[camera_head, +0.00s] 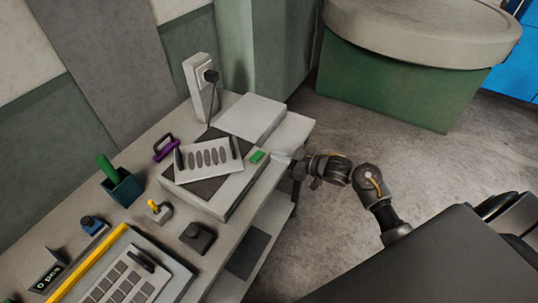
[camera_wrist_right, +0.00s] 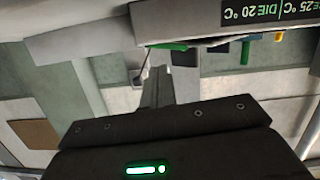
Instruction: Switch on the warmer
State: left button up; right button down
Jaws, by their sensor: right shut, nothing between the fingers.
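The warmer (camera_head: 225,203) is a light grey box with a dark top plate on the bench. A pale die plate with a row of oval cavities (camera_head: 208,158) lies on it. A green rocker switch (camera_head: 257,156) sits near the warmer's right end. It also shows as a green piece in the right wrist view (camera_wrist_right: 170,46). My right gripper (camera_head: 283,157) is shut and empty, just right of the switch, with a small gap apparent. Its closed fingers (camera_wrist_right: 158,75) point towards the switch side in the wrist view. My left gripper is not in view.
A wall socket post with a black plug (camera_head: 209,76) stands behind. A purple-handled tool (camera_head: 164,148), a blue cup with a green handle (camera_head: 121,187) and a tray (camera_head: 120,280) share the bench. An upside-down display (camera_wrist_right: 268,12) reads DIE 20 °C.

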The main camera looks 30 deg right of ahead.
jog(key=shift+b+v, duration=0.35)
jog(key=shift+v, duration=2.4)
jog(key=shift+w+d, duration=0.1)
